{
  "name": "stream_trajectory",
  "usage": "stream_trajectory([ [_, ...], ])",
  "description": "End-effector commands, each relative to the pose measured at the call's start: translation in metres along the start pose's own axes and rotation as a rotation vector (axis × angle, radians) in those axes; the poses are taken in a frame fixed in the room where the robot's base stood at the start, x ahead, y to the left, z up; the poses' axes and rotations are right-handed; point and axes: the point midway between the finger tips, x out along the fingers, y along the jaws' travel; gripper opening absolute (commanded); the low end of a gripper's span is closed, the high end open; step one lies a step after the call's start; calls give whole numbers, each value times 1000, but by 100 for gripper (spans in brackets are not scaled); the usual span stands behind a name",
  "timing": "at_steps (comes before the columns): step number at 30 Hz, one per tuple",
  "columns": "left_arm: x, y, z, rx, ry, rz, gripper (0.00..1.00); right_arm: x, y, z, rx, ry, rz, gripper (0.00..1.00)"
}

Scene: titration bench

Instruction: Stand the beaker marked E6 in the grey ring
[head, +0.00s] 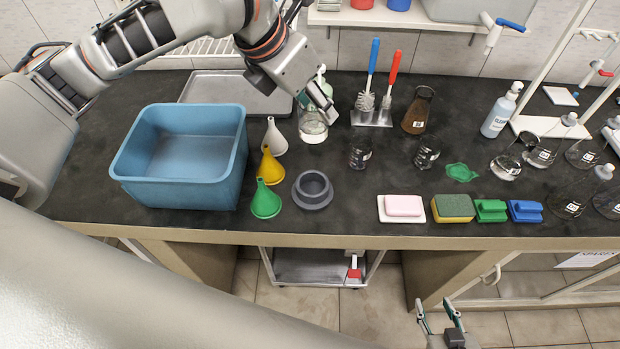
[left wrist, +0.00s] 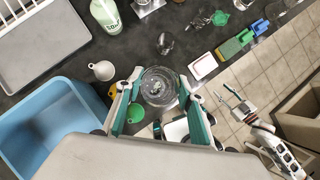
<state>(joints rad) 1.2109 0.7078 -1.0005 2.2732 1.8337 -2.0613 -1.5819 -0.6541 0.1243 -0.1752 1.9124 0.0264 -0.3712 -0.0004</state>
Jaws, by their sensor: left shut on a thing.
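My left gripper (head: 322,102) is shut on a clear glass beaker (head: 313,128) and holds it by its side, roughly upright; its small label is too small to read. In the left wrist view the beaker (left wrist: 158,84) sits between the two fingers. The grey ring (head: 313,203) lies on the bench below and in front of the held beaker, right of the green funnel, and looks empty. In the left wrist view I cannot make the ring out behind the beaker and fingers. My right gripper (head: 438,322) is open and empty, low in front of the bench.
A blue tub (head: 175,193) and white, yellow and green (head: 266,200) funnels stand left of the ring. Small labelled glasses (head: 360,155) (head: 427,153), a brush stand (head: 371,118) and a brown flask (head: 417,112) stand right. Sponges (head: 454,208) line the front edge.

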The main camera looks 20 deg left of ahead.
Motion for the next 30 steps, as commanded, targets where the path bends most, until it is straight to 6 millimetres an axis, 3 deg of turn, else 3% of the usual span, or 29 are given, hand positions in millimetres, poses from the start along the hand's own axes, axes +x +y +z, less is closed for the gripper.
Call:
stream_trajectory([
  [21, 110, -1, -65, -3, 5, -3, 10, 0, 0, 0, 5, -1, 2, 40],
  [30, 137, 0, -79, -1, 0, -1, 10, 0, -1, -1, 9, 0, 2, 40],
])
